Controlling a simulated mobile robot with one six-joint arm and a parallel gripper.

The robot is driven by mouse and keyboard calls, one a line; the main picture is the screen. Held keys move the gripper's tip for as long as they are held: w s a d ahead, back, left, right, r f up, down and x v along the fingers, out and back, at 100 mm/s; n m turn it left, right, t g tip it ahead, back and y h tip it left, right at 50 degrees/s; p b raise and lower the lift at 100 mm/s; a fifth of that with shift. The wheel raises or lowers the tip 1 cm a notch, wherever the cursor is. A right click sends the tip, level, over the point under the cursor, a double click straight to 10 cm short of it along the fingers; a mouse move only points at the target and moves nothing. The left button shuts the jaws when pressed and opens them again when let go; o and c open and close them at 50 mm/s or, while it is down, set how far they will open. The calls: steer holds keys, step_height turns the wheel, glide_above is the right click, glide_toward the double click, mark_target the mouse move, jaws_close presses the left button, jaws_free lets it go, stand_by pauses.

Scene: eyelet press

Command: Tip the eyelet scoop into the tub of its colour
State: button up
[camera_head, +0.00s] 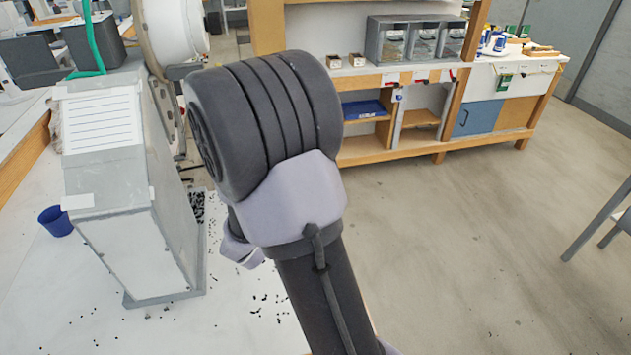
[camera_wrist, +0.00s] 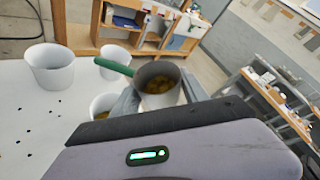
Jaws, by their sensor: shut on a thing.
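In the wrist view a small grey scoop (camera_wrist: 158,84) with a green handle (camera_wrist: 114,67) holds brass-yellow eyelets (camera_wrist: 158,87). My gripper (camera_wrist: 160,94) is shut on the scoop, a finger showing on each side of its cup. The scoop looks about upright, above the white table (camera_wrist: 30,150). A pale tub (camera_wrist: 103,100) stands just below and left of it, partly hidden by my gripper, with something yellow inside. Two more pale tubs stand behind, one at left (camera_wrist: 50,70) and one at centre (camera_wrist: 112,54). In the head view my arm hides the gripper and scoop.
In the head view a grey machine (camera_head: 135,240) stands on the white table at left, with a small blue cup (camera_head: 56,221) beside it. Dark bits are scattered over the tabletop. A wooden shelf unit (camera_head: 395,150) stands behind.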

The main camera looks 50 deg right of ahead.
steer(key=shift+w+r+n+g+h+p, duration=0.1)
steer(key=shift+r+n+g+h+p, duration=0.25)
steer(key=shift+r+n+p, duration=0.4)
steer(key=n+h, duration=0.1)
steer(key=w+r+n+p, duration=0.1)
steer(key=n, duration=0.1)
steer(key=a+r+n+g+h+p, duration=0.1)
steer(key=n, duration=0.1)
steer(key=shift+w+n+h, duration=0.2)
steer(key=shift+n+h, duration=0.05)
steer(key=shift+h, duration=0.1)
steer(key=shift+w+r+n+h+p, duration=0.1)
steer(key=shift+w+n+h+p, duration=0.25)
steer(key=shift+n+p, duration=0.8)
steer(key=shift+w+a+n+h+p, duration=0.15)
steer(key=shift+w+n+h+p, duration=0.15)
steer(key=shift+n, duration=0.35)
steer(key=shift+s, duration=0.1)
stand_by(1.3)
